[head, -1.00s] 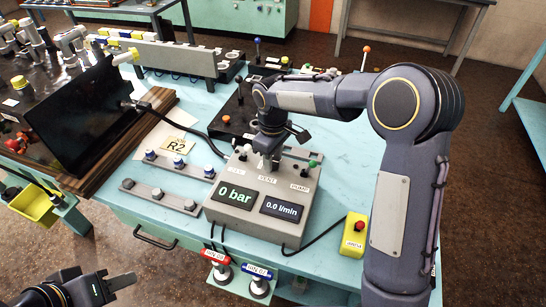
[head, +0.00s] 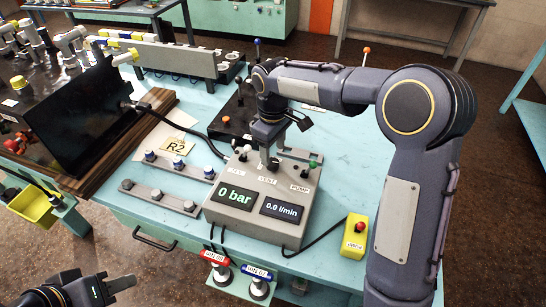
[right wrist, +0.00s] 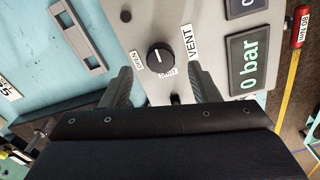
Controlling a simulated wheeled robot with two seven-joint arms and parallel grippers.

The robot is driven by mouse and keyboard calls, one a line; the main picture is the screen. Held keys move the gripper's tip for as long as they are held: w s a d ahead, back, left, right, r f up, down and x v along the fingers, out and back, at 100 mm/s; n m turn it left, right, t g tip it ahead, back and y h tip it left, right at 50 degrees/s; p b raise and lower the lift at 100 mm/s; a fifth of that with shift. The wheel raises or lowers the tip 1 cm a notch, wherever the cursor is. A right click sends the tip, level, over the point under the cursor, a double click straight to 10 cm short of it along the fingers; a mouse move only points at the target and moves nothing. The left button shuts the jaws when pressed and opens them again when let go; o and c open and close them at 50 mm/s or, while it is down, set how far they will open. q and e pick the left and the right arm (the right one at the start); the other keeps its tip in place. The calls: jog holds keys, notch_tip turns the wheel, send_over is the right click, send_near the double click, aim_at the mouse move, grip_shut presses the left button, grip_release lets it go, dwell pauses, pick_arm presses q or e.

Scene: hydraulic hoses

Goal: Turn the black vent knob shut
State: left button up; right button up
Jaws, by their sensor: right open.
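The black vent knob (right wrist: 160,57) is round with a short white mark. It sits on the grey panel beside the VENT label (right wrist: 188,42), with an OPEN label (right wrist: 137,60) and a SHUT label (right wrist: 168,72) near it. I cannot tell for sure which label the mark points to. My right gripper (right wrist: 163,88) is open and empty, its fingers apart on either side below the knob in the picture. In the head view my right gripper (head: 268,157) is above the control box (head: 222,214). My left gripper (head: 118,284) is low at the left, away from the box.
The box's displays read 0 bar (head: 237,196) and 0.0 l/min (head: 282,209). A green-tipped lever (head: 313,164) and a white-tipped lever (head: 244,151) stand on the box. A yellow box with a red button (head: 355,236) is to the right. The table (head: 355,180) is clear there.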

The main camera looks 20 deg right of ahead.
aim_at(273, 162)
jog(key=shift+r, duration=2.05)
